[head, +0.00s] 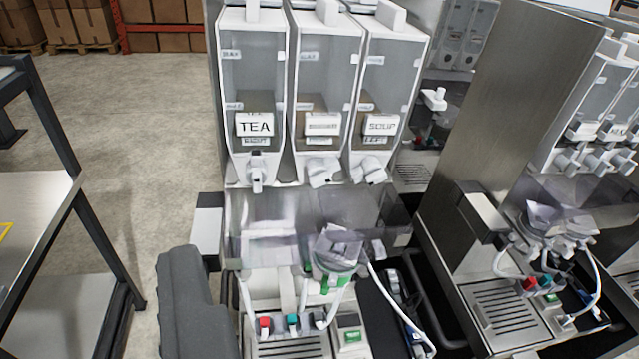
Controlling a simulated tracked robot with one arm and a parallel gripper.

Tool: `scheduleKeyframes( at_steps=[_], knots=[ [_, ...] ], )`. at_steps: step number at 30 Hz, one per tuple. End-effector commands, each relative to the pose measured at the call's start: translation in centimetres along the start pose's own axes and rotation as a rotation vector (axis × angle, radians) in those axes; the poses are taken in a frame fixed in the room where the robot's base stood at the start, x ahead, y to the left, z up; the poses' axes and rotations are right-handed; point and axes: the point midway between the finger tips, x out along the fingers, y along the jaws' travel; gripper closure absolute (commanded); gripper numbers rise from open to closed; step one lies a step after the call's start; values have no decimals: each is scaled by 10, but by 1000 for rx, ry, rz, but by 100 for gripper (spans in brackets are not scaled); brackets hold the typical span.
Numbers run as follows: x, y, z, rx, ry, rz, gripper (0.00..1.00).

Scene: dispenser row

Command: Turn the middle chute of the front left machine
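The front left machine (290,210) stands in the middle of the head view with its front open. It has three clear canisters side by side: one labelled TEA (255,125), a middle one (322,125) with a label too blurred to read, and one labelled SOUP (380,125). A white chute sits under each. The middle chute (322,172) looks angled sideways. The left chute (257,174) points down, and the right chute (369,170) also looks angled. My gripper's fingers do not show; a dark grey rounded part at the lower left looks like my own arm.
A second machine (530,90) stands to the right, with another one (465,40) behind. Mixing bowls (335,250) and white hoses hang below the chutes. A metal shelf (50,200) stands at the left. Bare floor lies between the shelf and the machine.

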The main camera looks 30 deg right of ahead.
Motion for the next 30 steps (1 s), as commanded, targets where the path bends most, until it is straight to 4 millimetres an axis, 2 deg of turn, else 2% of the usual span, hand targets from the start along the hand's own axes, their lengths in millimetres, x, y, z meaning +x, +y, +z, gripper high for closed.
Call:
scheduleKeyframes(
  at_steps=[4,7,12,18,24,30],
  knots=[
    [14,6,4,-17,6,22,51],
    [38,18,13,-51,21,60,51],
    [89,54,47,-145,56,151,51],
    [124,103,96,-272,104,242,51],
    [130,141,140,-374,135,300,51],
    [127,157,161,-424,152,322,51]
  ],
)
